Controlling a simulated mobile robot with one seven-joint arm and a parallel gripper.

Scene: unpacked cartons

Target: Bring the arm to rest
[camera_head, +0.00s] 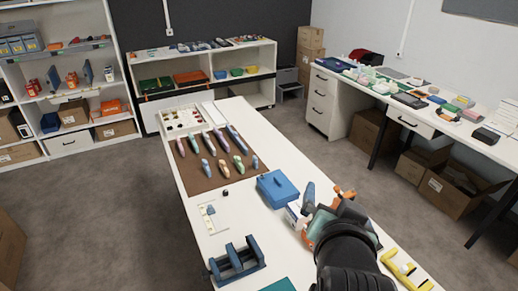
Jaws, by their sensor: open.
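My arm (350,250) reaches in from the bottom right over the white table (250,130). My gripper (325,196) is open above the right side of the table, near a blue box (277,188). I see nothing held between the fingers, though my arm hides part of the area below. A small white and blue item (294,212) lies beside the gripper, partly covered.
A brown mat (184,172) with several pastel tools lies on the table. A blue rack (237,262) stands at the front left, and a yellow item (405,268) lies at the front right. A cluttered desk (455,135) stands to the right, shelves (160,102) behind. Grey floor (115,215) is clear at left.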

